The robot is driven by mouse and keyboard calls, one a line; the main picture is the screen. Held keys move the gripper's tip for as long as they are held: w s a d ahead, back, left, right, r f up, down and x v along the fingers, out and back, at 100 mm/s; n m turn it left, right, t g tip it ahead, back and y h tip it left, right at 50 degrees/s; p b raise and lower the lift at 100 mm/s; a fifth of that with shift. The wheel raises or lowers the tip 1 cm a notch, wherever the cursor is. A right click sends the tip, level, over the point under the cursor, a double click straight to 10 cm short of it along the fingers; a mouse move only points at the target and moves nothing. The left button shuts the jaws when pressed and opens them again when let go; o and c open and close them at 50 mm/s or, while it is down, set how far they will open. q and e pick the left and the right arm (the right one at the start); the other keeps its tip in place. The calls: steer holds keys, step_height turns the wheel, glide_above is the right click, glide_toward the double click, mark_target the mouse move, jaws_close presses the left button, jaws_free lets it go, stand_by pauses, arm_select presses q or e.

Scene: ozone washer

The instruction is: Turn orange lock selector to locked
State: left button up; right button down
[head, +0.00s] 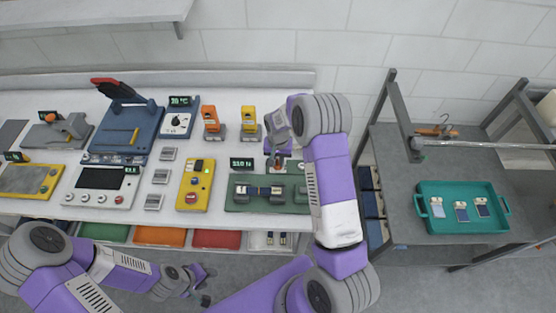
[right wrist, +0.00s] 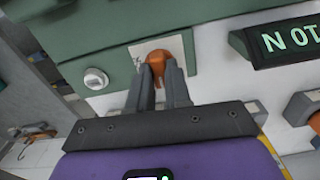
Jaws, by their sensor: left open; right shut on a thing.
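The orange lock selector (right wrist: 157,60) shows in the right wrist view as a small rounded knob on a pale plate on a green fixture. My right gripper (right wrist: 160,76) is shut on it, one dark finger on each side. The fingers hide part of the knob and the plate's markings, so I cannot read its setting. In the head view my right gripper (head: 277,150) reaches down at the back of the green fixture (head: 238,204), and the arm covers its right side. My left gripper (head: 203,287) is open and empty, low in front of the table.
A small display (head: 242,163) stands at the fixture's back left. A yellow control box (head: 195,187) sits to its left, with orange and yellow devices behind. A teal tray (head: 465,232) rests on a grey side table to the right. Coloured bins sit below the table's front.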

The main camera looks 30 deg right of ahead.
steer(key=m+b, duration=0.1)
steer(key=m, duration=0.6)
steer(key=shift+m, duration=0.3)
steer(key=m, duration=0.4)
steer(key=shift+r, duration=0.1)
steer(key=shift+m+p, duration=0.9)
steer(key=shift+m, duration=1.9)
steer(key=c, duration=1.1)
jaws_free()
steer(key=shift+o, duration=0.2)
